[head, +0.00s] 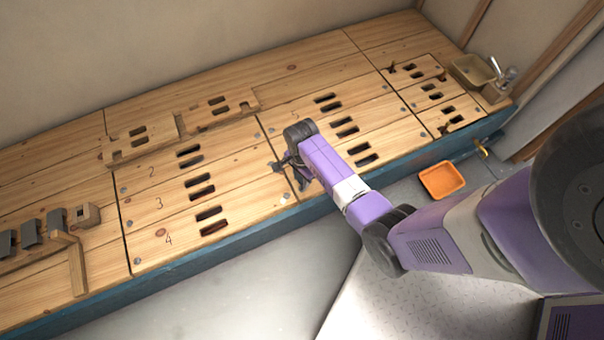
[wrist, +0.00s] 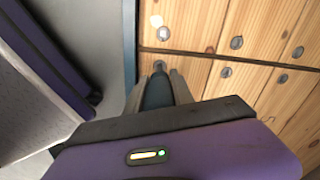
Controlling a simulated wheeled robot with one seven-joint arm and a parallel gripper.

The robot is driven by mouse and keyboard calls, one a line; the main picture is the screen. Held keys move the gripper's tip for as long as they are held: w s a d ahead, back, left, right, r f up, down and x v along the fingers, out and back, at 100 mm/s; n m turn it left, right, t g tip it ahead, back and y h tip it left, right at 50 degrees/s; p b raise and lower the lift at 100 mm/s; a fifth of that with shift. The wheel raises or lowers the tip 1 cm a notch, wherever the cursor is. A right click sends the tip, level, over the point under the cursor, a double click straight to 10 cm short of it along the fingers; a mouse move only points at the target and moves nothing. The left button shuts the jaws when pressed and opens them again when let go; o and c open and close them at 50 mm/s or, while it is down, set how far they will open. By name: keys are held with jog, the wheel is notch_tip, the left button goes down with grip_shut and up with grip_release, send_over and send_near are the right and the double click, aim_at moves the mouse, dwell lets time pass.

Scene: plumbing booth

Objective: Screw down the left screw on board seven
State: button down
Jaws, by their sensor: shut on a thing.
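My gripper (head: 301,180) points down at the front left of the right-hand bench section, just right of the dark seam beside board 4 (head: 190,240). In the wrist view my gripper (wrist: 166,88) is shut on a dark blue-grey cylindrical tool (wrist: 157,92). The tool's far end lies close to a round grey screw (wrist: 159,65) near the bench's front edge, at the left end of board seven (wrist: 192,74). I cannot tell whether the tool touches the screw. My arm hides part of that board in the head view, and its number is not readable.
Other screw heads (wrist: 236,42) lie across the seam. A small white cylinder (head: 284,198) stands on the bench near my gripper. An orange tray (head: 441,180) is on the floor to the right. The floor before the bench is clear.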

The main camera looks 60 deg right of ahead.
jog(key=m+p, duration=0.2)
jog(key=m, duration=0.2)
jog(key=shift+r+m, duration=0.15)
jog(key=shift+m, duration=1.25)
jog(key=shift+n+p, duration=0.6)
jog(key=shift+n, duration=0.2)
notch_tip(320, 180, up, 8)
jog(key=p, duration=0.8)
